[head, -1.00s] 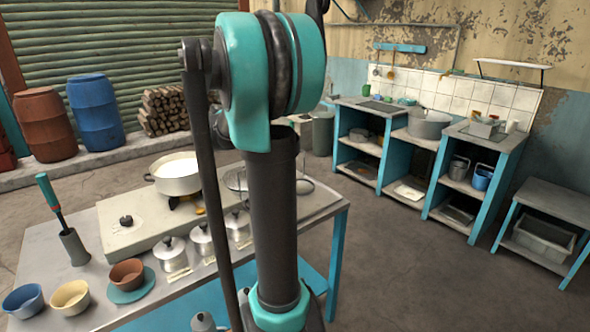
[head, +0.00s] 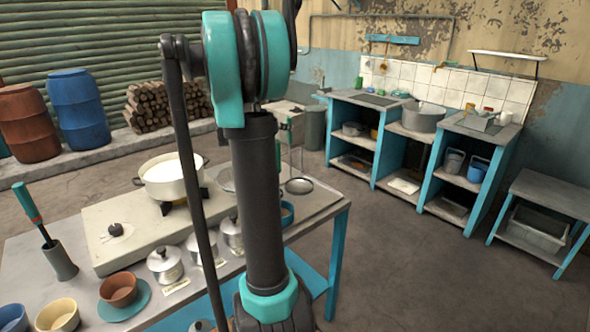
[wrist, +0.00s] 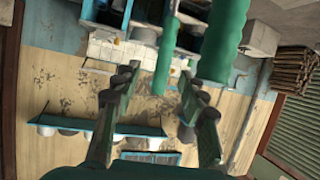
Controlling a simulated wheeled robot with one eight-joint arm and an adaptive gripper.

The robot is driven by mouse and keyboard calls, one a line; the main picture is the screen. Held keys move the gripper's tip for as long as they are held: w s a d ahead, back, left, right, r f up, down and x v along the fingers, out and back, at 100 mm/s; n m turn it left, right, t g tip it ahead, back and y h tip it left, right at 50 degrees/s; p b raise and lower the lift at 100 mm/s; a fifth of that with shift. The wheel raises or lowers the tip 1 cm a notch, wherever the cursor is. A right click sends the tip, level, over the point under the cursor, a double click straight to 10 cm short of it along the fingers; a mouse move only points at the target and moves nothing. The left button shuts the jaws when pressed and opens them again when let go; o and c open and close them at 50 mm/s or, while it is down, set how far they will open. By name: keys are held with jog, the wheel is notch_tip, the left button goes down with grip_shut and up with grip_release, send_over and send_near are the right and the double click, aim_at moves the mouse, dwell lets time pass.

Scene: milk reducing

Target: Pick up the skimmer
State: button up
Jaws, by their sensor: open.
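In the head view my arm blocks much of the table, and the gripper is not clearly seen there. The skimmer cannot be made out in the wrist view.
A white pot of milk (head: 170,177) sits on the stove slab (head: 100,262). Several lidded metal pots (head: 165,265) stand along its front. A brown cup (head: 119,288) and bowls (head: 57,314) are front left. Blue shelving (head: 366,128) stands at the back right; floor between is clear.

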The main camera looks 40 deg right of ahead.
jog(key=x, duration=0.9)
jog(key=shift+w, duration=0.15)
jog(key=shift+c, duration=0.6)
grip_shut()
